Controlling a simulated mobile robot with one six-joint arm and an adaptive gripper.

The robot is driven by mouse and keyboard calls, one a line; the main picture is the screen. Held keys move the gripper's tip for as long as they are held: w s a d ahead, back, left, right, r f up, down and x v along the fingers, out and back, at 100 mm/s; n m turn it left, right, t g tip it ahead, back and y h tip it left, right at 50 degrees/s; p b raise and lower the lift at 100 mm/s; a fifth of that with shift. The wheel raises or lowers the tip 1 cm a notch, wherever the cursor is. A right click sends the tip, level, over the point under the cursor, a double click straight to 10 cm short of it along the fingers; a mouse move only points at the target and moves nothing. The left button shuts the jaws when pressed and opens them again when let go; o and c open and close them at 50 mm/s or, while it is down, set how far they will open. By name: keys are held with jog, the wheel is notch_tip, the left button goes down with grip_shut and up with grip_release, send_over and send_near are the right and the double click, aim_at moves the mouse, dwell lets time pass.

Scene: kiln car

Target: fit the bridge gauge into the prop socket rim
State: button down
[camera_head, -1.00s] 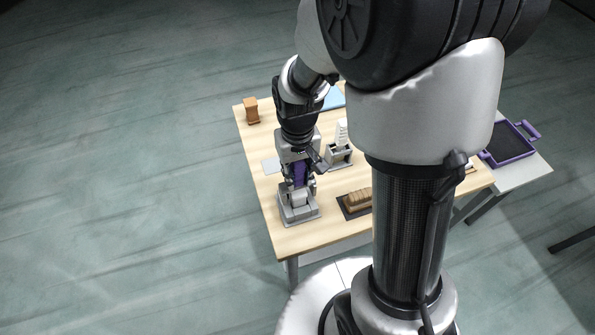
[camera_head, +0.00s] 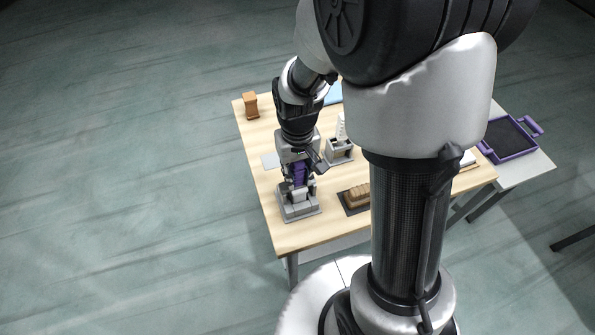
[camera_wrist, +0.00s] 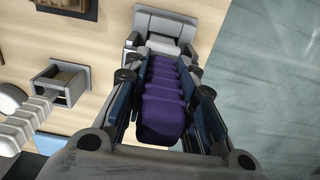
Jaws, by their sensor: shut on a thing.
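The purple ridged bar, which I take as the bridge gauge (camera_wrist: 166,95), lies lengthwise between the fingers of my gripper (camera_wrist: 167,80) in the wrist view. My gripper (camera_head: 297,180) is shut on it, and its purple side (camera_head: 299,174) shows in the head view. The grey stepped block, which I take as the prop socket (camera_head: 299,209), stands near the table's front left corner. It also shows beyond the gauge in the wrist view (camera_wrist: 174,24). The gauge's far end is right at the block; I cannot tell whether they touch. The socket's rim is largely hidden.
A grey open holder (camera_head: 339,152) with a white piece stands right of my gripper. A brown ridged block (camera_head: 357,196) lies on a dark mat. An orange-brown block (camera_head: 251,106) stands at the back left. A purple tray (camera_head: 509,139) sits on a side table.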

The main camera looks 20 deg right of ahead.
aim_at(298, 163)
dwell(0.4)
jog(key=c, duration=1.2)
grip_release()
jog(key=shift+c, duration=0.2)
jog(key=shift+o, duration=0.3)
jog(key=shift+o, duration=0.9)
jog(key=shift+r, duration=0.25)
jog(key=shift+r+p, duration=1.8)
jog(key=shift+r, duration=0.1)
jog(key=shift+r, duration=0.2)
